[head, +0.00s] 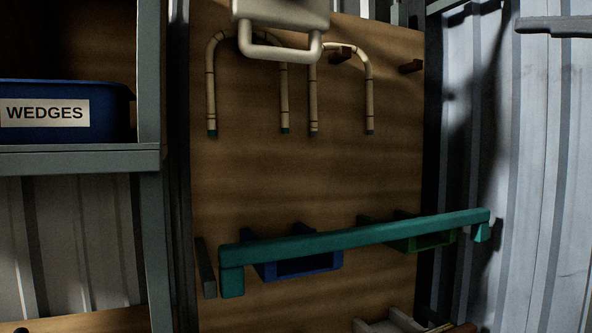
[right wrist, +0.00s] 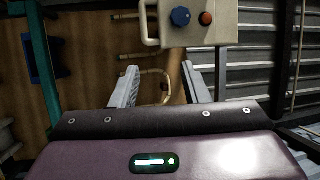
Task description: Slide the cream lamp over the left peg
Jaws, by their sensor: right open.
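The cream lamp (head: 281,12) is at the top of the head view, partly cut off, with its looped handle hanging down in front of the wooden board. In the right wrist view the lamp (right wrist: 200,22) shows a blue knob and a red button. A short brown peg (head: 342,52) juts from the board right of the lamp, and another peg (head: 410,66) is farther right. I cannot tell whether another peg is hidden behind the lamp. My left gripper is not seen.
Bent rattan canes (head: 210,90) hang on the board (head: 300,180) beside and partly behind the lamp. A long teal bar (head: 350,237) crosses in front of blue and green brackets lower down. A blue WEDGES bin (head: 105,110) sits on a left shelf. A corrugated wall is right.

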